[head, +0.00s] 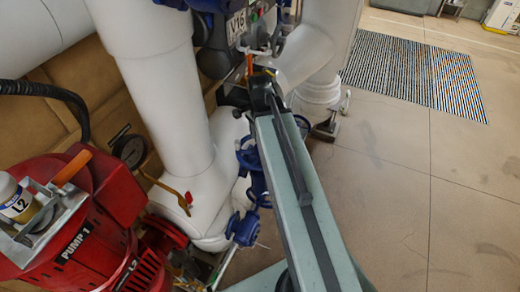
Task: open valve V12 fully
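No label reading V12 shows in the head view. A label plate (236,22) that seems to read V16 is on a dark actuator body (214,58) at the top. My gripper (258,76) is at the far end of my pale green arm, just below that body. A small orange piece (249,66) shows right at the gripper; I cannot tell whether it is touched. The fingers are too small and dark to read. Blue valve parts (246,155) show left of my arm, partly hidden by it, with another blue fitting (243,229) lower down.
White lagged pipes (160,75) stand at left and centre. A red pump (75,225) marked PUMP 1 is at lower left, with a tray (40,222) and bottle (18,200) on it. A yellow lever (165,187) juts nearby. The floor (430,180) at right is clear, with a striped mat (415,75).

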